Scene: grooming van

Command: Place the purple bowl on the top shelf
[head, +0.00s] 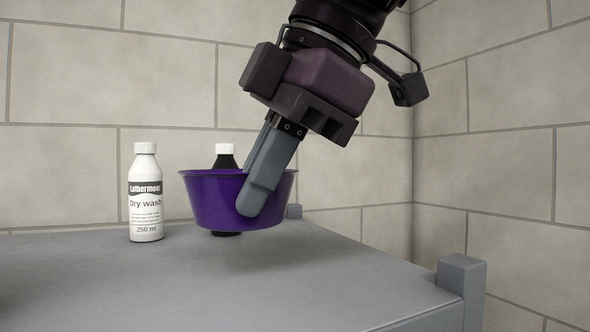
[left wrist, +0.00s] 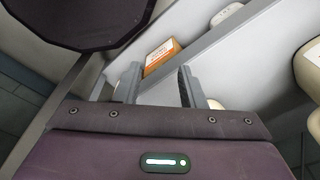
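The purple bowl (head: 212,203) is upright over the grey shelf top (head: 200,285) in the head view, with a soft shadow below it; it looks slightly raised. My right gripper (head: 252,205) comes down from above with one finger against the bowl's near outer wall. The other finger is hidden, but the gripper appears shut on the bowl's wall. In the left wrist view, my left gripper (left wrist: 158,86) has its two fingers apart with nothing held between them.
A white "Dry wash" bottle (head: 146,195) stands left of the bowl. A dark bottle with a white cap (head: 225,150) stands behind the bowl. A corner post (head: 461,280) rises at right; the front shelf top is clear. An orange-brown box (left wrist: 161,56) shows beyond my left fingers.

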